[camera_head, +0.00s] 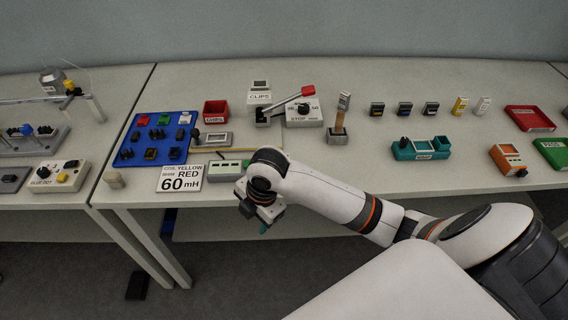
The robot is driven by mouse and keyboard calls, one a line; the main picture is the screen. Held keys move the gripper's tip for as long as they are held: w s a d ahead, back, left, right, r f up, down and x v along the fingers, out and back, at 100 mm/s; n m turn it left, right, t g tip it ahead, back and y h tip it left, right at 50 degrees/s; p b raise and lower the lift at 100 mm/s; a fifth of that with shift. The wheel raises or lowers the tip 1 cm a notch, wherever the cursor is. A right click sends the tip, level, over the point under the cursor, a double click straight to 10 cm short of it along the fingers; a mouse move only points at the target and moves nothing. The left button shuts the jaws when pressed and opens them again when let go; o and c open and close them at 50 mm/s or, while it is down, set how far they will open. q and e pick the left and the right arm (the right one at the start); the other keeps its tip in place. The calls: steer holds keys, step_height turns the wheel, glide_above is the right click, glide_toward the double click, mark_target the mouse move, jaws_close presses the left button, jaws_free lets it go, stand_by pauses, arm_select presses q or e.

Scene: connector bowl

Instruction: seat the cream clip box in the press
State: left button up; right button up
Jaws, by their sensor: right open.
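A small cream upright piece (483,105) stands at the right end of a row of small parts; I cannot tell which of these is the clip box. My right gripper (264,215) is open at the table's front edge, well in front of the press, pointing down. My left gripper is not in view.
A grey-green device (229,168) is just behind my right gripper. A teal holder (421,149) and red bin (529,119) are on the right.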

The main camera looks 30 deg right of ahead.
steer(key=w+d+r+n, duration=0.2)
steer(key=w+d, duration=0.1)
steer(key=w+d+r+n+h, duration=0.1)
steer(key=w+d+r+n, duration=0.1)
steer(key=w+d+r, duration=0.1)
steer(key=shift+n+g, duration=0.3)
steer(key=shift+g, duration=0.1)
steer(key=w+d+r+n, duration=0.4)
steer(key=d+r, duration=0.5)
steer(key=shift+g+h, duration=0.4)
step_height(320, 180, down, 7)
steer(key=shift+a+r+p, duration=0.1)
steer(key=shift+r+p, duration=0.05)
steer(key=shift+p, duration=0.45)
step_height(320, 180, down, 4)
steer(key=shift+s+f+p, duration=0.15)
steer(key=shift+p, duration=0.5)
steer(key=shift+f, duration=0.45)
steer(key=c, duration=1.1)
